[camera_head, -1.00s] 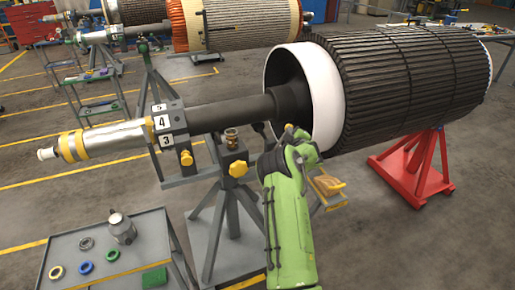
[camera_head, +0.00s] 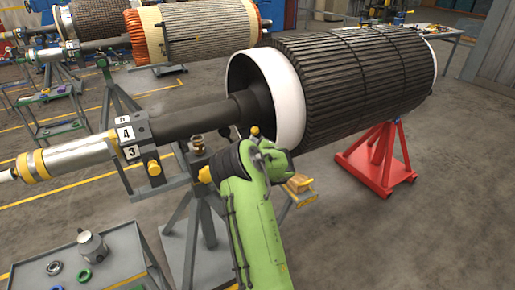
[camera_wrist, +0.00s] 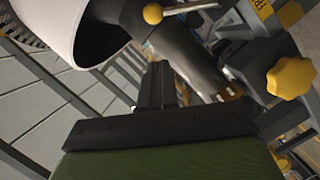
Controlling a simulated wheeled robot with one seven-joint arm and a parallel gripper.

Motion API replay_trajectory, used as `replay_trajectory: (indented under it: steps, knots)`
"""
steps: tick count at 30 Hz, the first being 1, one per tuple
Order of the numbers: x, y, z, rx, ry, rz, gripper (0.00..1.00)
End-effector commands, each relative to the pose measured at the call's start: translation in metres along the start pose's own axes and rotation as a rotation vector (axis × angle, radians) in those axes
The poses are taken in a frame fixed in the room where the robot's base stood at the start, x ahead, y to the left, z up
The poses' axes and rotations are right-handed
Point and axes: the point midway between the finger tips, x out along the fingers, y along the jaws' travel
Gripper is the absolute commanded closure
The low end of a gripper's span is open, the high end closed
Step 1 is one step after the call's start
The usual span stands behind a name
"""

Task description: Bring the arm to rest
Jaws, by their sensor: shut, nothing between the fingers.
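My green arm (camera_head: 250,195) reaches up from the bottom middle of the head view, in front of the rotor's shaft and stand. My gripper (camera_wrist: 156,82) shows in the wrist view as dark fingers closed together, with nothing held. In the head view its fingers are hidden behind the arm. The large rotor (camera_head: 350,85) has a dark ribbed body and a white end ring (camera_head: 277,95). Its dark shaft (camera_head: 190,122) runs left to a block marked 4 and 3. In the wrist view, the white ring (camera_wrist: 80,30) is at upper left.
A yellow knob (camera_wrist: 290,78) and a yellow-balled lever (camera_wrist: 152,14) are near my gripper in the wrist view. A red stand (camera_head: 380,160) bears the rotor's right end. A grey table (camera_head: 110,283) with rings and a can is at lower left. Floor at right is clear.

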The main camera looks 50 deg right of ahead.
Motion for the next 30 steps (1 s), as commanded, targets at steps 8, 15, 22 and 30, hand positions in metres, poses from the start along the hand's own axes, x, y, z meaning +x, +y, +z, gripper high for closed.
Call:
replay_trajectory:
  steps: [8, 15, 22, 30]
  knots:
    - [-0.027, -0.001, 0.0, 0.0, 0.0, 0.0, 1.0]
    - [-0.027, -0.001, 0.0, -0.001, 0.0, 0.0, 1.0]
    - [-0.026, -0.001, 0.0, -0.001, 0.0, -0.001, 1.0]
    - [-0.057, -0.003, -0.081, 0.216, 0.004, -0.154, 1.0]
